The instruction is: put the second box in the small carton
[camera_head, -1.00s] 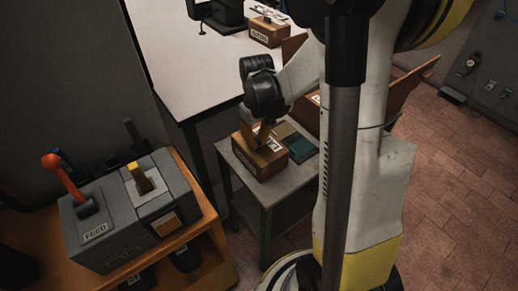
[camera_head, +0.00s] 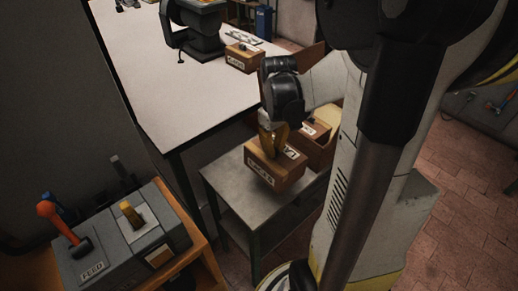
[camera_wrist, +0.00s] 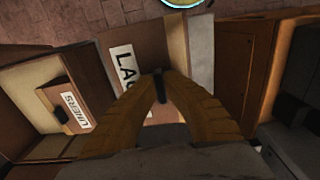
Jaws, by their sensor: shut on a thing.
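My gripper (camera_head: 273,140) is shut on a brown box (camera_head: 272,170) with white labels. In the wrist view the same box (camera_wrist: 180,107) is between the fingers, its label partly hidden and starting "LA". The box hangs upright over the small grey table (camera_head: 228,178) and looks raised off its top, though the gap is hard to judge. The small carton (camera_head: 328,112) is open, just behind and right of the held box. The held box is outside the carton.
A long white table (camera_head: 165,75) stands behind, with another labelled box (camera_head: 243,58) and a dark machine (camera_head: 200,30) on it. At front left is a control unit with an orange lever (camera_head: 60,220) and a yellow lever (camera_head: 132,215). The small table's left part is clear.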

